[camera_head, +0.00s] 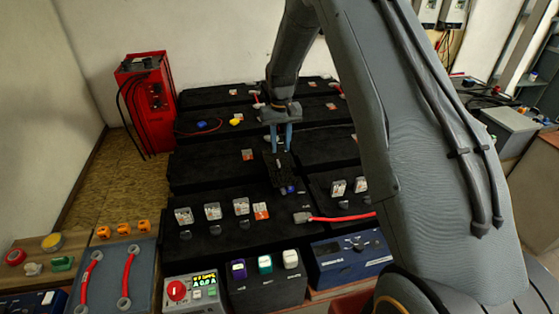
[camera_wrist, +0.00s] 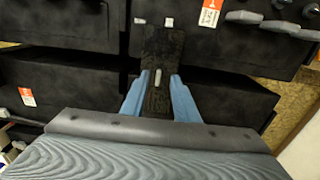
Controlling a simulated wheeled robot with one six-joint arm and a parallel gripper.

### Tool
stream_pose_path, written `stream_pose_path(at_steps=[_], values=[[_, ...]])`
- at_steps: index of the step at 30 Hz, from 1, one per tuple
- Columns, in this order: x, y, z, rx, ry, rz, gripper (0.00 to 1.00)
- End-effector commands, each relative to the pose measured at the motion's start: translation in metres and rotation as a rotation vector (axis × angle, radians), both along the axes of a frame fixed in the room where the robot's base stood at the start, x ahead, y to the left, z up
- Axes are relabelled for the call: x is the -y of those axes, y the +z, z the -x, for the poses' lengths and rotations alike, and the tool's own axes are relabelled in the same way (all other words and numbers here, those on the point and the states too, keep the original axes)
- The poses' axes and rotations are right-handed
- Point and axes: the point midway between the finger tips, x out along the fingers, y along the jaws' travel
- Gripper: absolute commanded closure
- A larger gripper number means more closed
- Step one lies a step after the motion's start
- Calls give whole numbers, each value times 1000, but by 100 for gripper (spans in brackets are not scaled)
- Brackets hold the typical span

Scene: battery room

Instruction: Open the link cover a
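The link cover, a dark speckled plate (camera_head: 280,172), lies across the gap between two black battery blocks in the middle of the head view. It also shows in the wrist view (camera_wrist: 162,50), with a small pale grip (camera_wrist: 157,78) on it. I see no letter marking it. My gripper (camera_head: 281,148) points down at the cover's far end. In the wrist view its blue fingers (camera_wrist: 158,84) stand apart, one on each side of the plate and the pale grip. I cannot tell whether they touch it.
Black battery blocks (camera_head: 205,172) fill the middle, with grey terminals (camera_head: 212,211) in front. A red cable (camera_head: 340,218) runs right of the cover. A red charger (camera_head: 145,100) stands at the back left. Boxes with switches (camera_head: 265,280) line the front. My arm hides much of the right.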

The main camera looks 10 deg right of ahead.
Motion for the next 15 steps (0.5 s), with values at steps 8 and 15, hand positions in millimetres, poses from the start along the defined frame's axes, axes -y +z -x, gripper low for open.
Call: stream_pose_path(at_steps=[8, 15], values=[[0, -21, -18, -10, 0, 0, 73], [0, -50, -18, -11, 0, 0, 73]])
